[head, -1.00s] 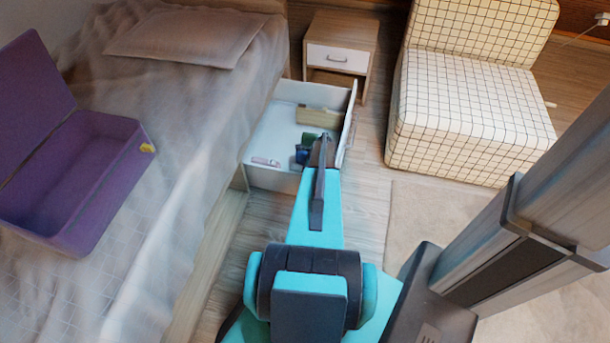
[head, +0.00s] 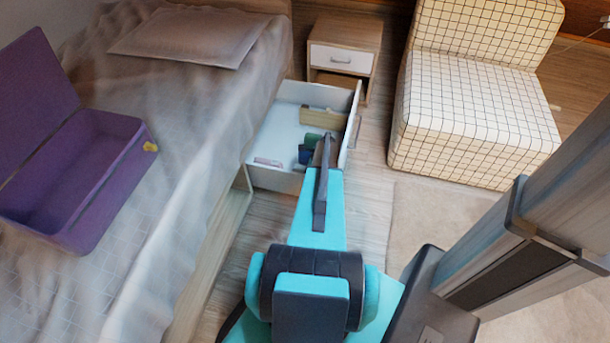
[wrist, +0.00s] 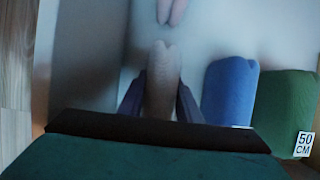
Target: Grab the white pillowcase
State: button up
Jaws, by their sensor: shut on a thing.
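A pale, whitish rolled cloth, which looks like the white pillowcase (wrist: 162,72), stands between the two fingers of my gripper (wrist: 158,100) in the wrist view. My gripper is shut on it, low inside the open drawer. The gripper's dark tip (head: 323,150) also shows in the head view over the drawer, where the arm hides the pillowcase.
A blue roll (wrist: 229,90) and a green roll (wrist: 285,108) stand close on the right of the gripper. The white drawer (head: 270,133) also holds a beige box (head: 322,118). The bed with an open purple case (head: 85,185) is left; a checkered chair (head: 470,115) is right.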

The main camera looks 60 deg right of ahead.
notch_tip(320, 180, up, 10)
jog(key=shift+p, duration=1)
